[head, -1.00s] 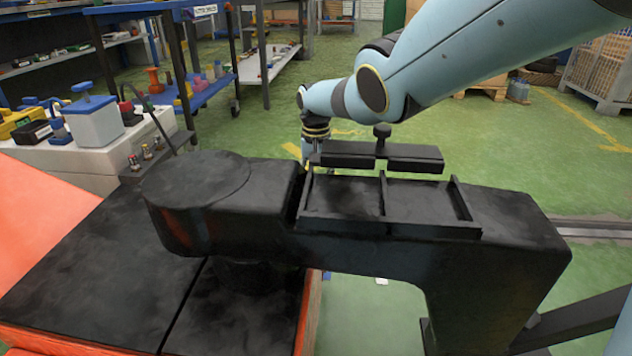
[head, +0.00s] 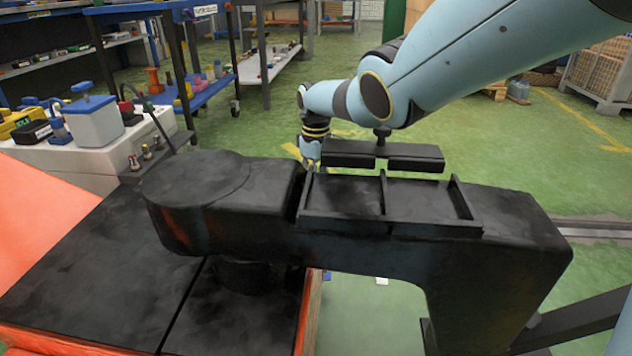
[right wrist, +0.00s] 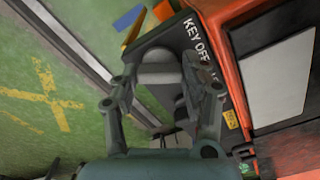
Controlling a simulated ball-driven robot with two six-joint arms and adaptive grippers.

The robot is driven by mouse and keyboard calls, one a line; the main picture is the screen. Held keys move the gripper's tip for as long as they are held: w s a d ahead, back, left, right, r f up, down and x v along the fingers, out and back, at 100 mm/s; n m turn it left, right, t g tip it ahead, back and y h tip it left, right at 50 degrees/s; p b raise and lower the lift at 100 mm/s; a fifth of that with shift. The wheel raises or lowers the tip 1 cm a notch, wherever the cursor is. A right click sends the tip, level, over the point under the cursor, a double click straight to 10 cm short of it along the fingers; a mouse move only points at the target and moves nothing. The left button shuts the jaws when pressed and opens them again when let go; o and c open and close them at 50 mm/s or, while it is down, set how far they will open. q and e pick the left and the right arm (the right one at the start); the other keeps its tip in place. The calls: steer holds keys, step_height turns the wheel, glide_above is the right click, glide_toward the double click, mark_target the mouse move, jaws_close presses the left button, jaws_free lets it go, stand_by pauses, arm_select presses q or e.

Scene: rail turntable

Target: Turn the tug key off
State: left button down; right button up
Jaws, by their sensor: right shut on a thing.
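In the right wrist view a dark panel (right wrist: 183,47) on the orange tug body (right wrist: 218,14) carries white lettering that reads KEY OFF. My right gripper (right wrist: 160,75) is in front of this panel, its fingers shut on a rounded grey piece (right wrist: 158,72) that appears to be the tug key. The fingers partly hide the key, and I cannot tell its turned angle. In the head view the right gripper (head: 311,152) is small and low, beyond the black structure, which hides the key and panel. My left gripper is not in view.
A black structure with a shallow tray (head: 430,205) fills the middle front. An orange base with a black top (head: 95,270) is at the left. A pale bench (head: 90,160) with boxes and blue shelving (head: 210,90) stand behind. Green floor (head: 480,140) is open beyond.

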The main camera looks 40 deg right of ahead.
steer(key=n, duration=0.4)
steer(key=shift+n, duration=0.9)
steer(key=o, duration=1.2)
steer(key=shift+c, duration=0.2)
step_height(320, 180, up, 12)
